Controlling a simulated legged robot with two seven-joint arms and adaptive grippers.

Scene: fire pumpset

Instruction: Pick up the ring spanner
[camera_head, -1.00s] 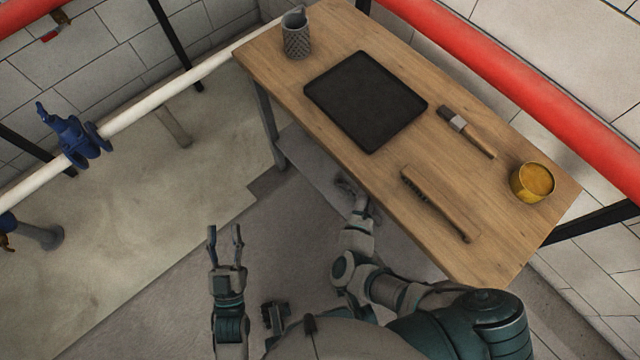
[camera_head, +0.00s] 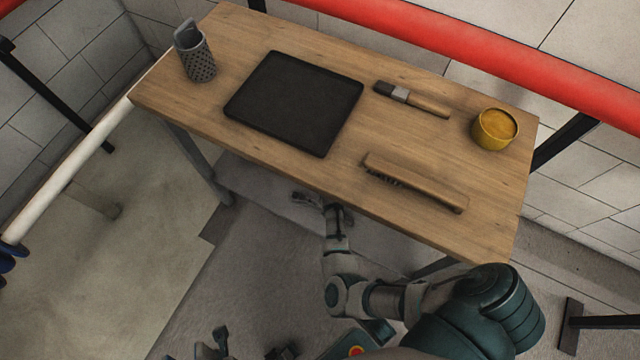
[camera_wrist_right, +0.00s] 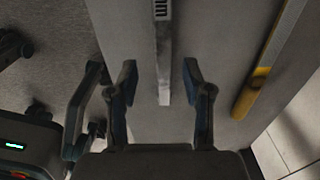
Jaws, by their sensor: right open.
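I cannot make out a ring spanner for certain. My right gripper (camera_head: 320,203) is low beside the table's front edge, over the grey lower shelf (camera_head: 262,190). In the right wrist view the right gripper (camera_wrist_right: 158,82) is open, its two fingers apart. A narrow pale grey bar (camera_wrist_right: 163,60) with markings at its top lies ahead, in line with the gap between the fingers. I cannot tell whether it is the spanner, and it does not appear gripped. My left gripper (camera_head: 212,342) is at the bottom edge, partly cut off, with its fingers apart.
The wooden table (camera_head: 210,120) carries a mesh cup (camera_head: 197,60) holding a grey item, a black tray (camera_head: 295,100), a paintbrush (camera_head: 412,98), a wire brush (camera_head: 415,182) and a yellow tin (camera_head: 495,128). A yellow-ended strip (camera_wrist_right: 250,95) lies right of the grey bar.

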